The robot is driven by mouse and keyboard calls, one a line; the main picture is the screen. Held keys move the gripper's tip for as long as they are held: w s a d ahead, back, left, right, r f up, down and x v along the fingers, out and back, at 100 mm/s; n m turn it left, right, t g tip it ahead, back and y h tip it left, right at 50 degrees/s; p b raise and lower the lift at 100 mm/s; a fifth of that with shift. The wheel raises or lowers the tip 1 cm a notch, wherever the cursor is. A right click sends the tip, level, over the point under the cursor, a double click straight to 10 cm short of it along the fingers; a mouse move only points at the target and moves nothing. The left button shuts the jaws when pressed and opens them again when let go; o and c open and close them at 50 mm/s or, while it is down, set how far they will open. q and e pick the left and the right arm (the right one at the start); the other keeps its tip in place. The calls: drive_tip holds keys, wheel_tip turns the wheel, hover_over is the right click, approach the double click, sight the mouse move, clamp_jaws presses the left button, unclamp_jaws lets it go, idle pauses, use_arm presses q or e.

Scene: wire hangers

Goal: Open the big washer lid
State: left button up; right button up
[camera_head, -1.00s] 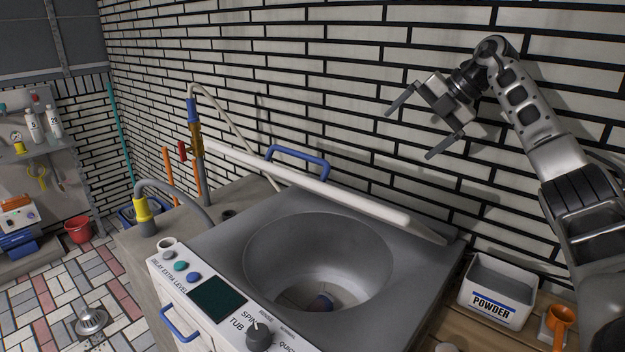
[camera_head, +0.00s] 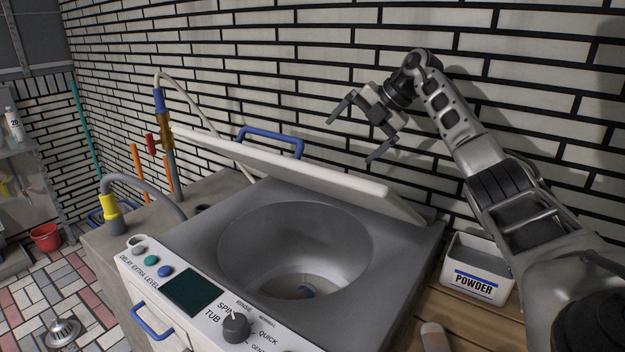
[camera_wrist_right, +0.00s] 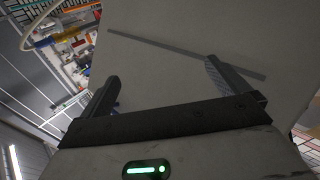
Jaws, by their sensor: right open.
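The big washer (camera_head: 395,270) stands in the middle of the head view, with its round drum opening (camera_head: 295,250) uncovered. Its pale lid (camera_head: 290,170) is partly raised and tilted, seen almost edge-on from the front. A blue handle (camera_head: 270,140) shows behind the lid's upper edge. My right gripper (camera_head: 355,132) is open and empty, above and to the right of the handle, apart from the lid. The right wrist view shows its two fingers (camera_wrist_right: 165,85) spread before a broad pale surface, with nothing between them. My left gripper is not in view.
A brick wall (camera_head: 540,95) rises close behind the washer. A hose and tap (camera_head: 160,115) stand left of the lid. A powder box (camera_head: 478,268) sits on a wooden surface to the right. A control panel (camera_head: 190,292) with a knob lines the washer's front.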

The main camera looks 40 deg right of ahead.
use_arm(q)
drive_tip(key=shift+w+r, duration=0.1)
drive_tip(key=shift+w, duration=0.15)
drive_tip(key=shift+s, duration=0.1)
drive_tip(key=p, duration=0.2)
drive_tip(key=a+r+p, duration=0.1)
drive_tip(key=p, duration=0.1)
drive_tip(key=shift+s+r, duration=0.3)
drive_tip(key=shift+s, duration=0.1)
use_arm(e)
drive_tip(key=v, duration=1)
drive_tip(key=shift+s+d, duration=0.1)
drive_tip(key=shift+s, duration=0.05)
